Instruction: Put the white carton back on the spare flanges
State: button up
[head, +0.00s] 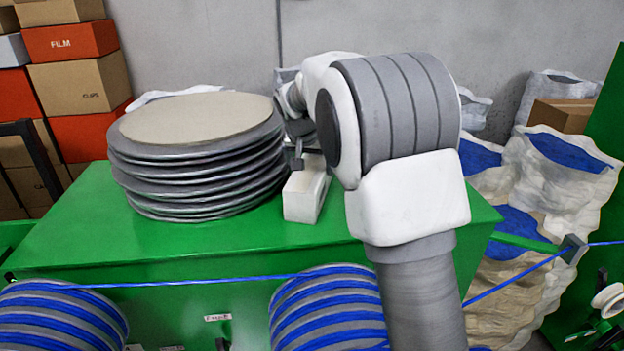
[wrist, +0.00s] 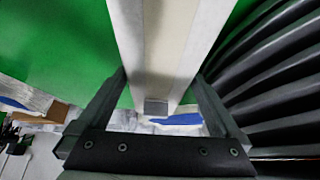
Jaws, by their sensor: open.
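The white carton (head: 304,197) stands on the green cabinet top, just right of the flange stack. The spare flanges (head: 196,170) are a stack of grey discs with a beige round sheet on top. My gripper (head: 300,163) is at the carton's upper end, partly hidden by my arm. In the wrist view my open gripper (wrist: 160,92) has a finger on each side of the carton (wrist: 165,45). I cannot tell whether either finger touches it. The flanges' dark rims (wrist: 265,75) show close on the right there.
The green cabinet top (head: 80,235) is clear at the front left. Boxes (head: 80,85) are piled at the back left. Open sacks (head: 560,165) stand at the right.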

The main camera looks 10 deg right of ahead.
jog(key=x, duration=0.4)
jog(key=shift+d+f+p, duration=0.15)
jog(key=shift+f+p, duration=0.1)
jog(key=shift+p, duration=0.15)
grip_shut()
jog(key=shift+w+r, duration=0.1)
jog(key=shift+r, duration=0.05)
